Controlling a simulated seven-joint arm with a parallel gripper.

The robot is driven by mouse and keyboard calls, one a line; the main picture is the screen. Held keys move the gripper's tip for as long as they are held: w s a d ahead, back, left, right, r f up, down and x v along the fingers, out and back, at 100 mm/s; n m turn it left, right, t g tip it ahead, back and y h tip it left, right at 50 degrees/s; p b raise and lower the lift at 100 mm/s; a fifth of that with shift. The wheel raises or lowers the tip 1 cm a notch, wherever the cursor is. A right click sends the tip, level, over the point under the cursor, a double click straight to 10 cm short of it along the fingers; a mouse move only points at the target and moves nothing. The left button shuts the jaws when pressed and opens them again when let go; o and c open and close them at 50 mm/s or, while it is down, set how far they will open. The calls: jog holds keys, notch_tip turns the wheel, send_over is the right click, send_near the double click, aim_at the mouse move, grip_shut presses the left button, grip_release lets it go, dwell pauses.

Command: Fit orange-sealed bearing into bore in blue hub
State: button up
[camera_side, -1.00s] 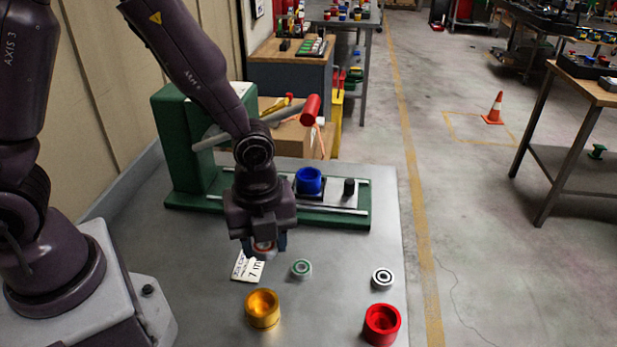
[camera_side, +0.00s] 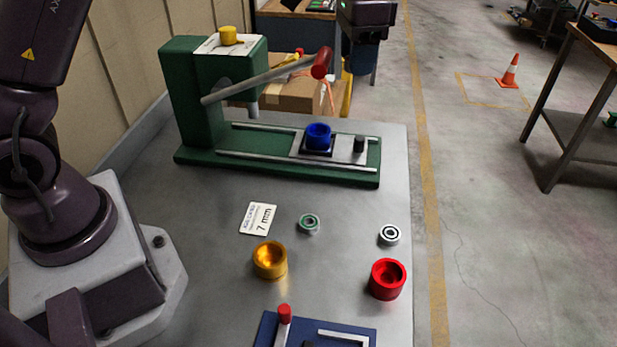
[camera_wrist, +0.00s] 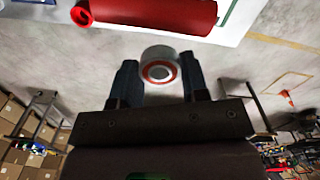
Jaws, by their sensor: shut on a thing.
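The blue hub (camera_side: 318,137) stands upright on the carriage (camera_side: 346,150) of the green press; its bore faces up. My gripper (camera_side: 361,62) is high at the top of the side view, above and to the right of the hub and well apart from it. In the wrist view my gripper (camera_wrist: 161,80) is shut on the orange-sealed bearing (camera_wrist: 160,67), a pale ring with an orange-red seal facing the camera. The bearing cannot be made out in the side view.
The green press (camera_side: 196,110) has a lever with a red grip (camera_side: 322,62) near my gripper. On the bench are a green-sealed bearing (camera_side: 309,223), a black-and-white bearing (camera_side: 390,234), a gold hub (camera_side: 270,260), a red hub (camera_side: 387,280), a 7 mm card (camera_side: 258,218) and a blue tray (camera_side: 345,334).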

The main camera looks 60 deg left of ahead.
jog(key=w+a+r+n, duration=0.2)
jog(key=a+r+n, duration=0.1)
jog(key=a+n, duration=0.1)
jog(key=n, duration=0.3)
send_over(317, 132)
notch_tip(317, 132, down, 20)
jog(key=shift+w+d+f, duration=0.1)
jog(key=shift+f, duration=2.25)
jog(key=shift+f, duration=0.75)
jog(key=o, duration=0.8)
jog(key=shift+o, duration=0.8)
jog(key=shift+r, duration=0.55)
notch_tip(317, 132, up, 12)
jog(key=shift+r, duration=0.25)
